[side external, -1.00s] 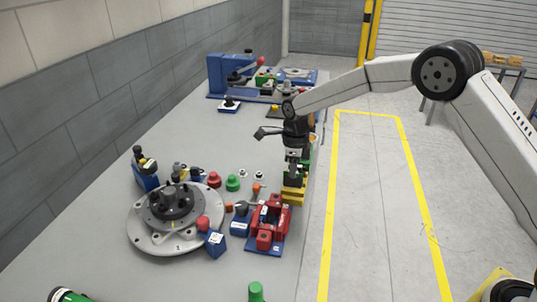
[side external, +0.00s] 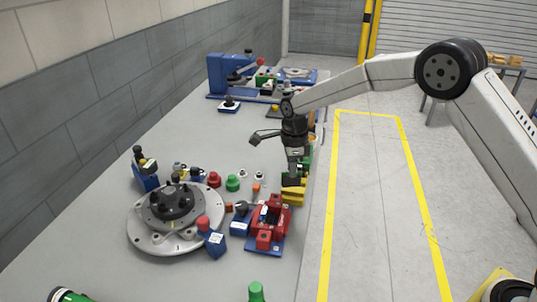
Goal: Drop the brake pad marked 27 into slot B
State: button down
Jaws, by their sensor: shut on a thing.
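My gripper (side external: 293,172) points down at the right edge of the bench, over a yellow stepped block (side external: 294,196). It is shut on a small dark piece (side external: 291,181), which sits at the top of the yellow block. I cannot tell whether the piece touches the block. No number 27 can be read on it, so I cannot confirm it is the brake pad. No slot letter is legible, so I cannot tell which opening is slot B. A red fixture (side external: 265,238) on a blue base stands just in front of the yellow block.
A round grey turntable (side external: 142,230) with a dark hub stands to the left. A blue block (side external: 215,244) is at its right edge. Red (side external: 214,179) and green (side external: 232,183) knobs stand behind. A blue machine (side external: 216,75) is at the far end. The front left bench is mostly clear.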

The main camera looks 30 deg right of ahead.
jog(key=s+a+r+m, duration=0.2)
jog(key=s+a+m, duration=0.1)
jog(key=m, duration=0.8)
jog(key=s+a+r+m, duration=0.3)
jog(key=a+m, duration=0.3)
jog(key=m, duration=0.4)
jog(key=shift+s+r+m, duration=0.15)
jog(key=shift+s+m, duration=0.05)
jog(key=shift+m, duration=0.2)
dwell(1.7)
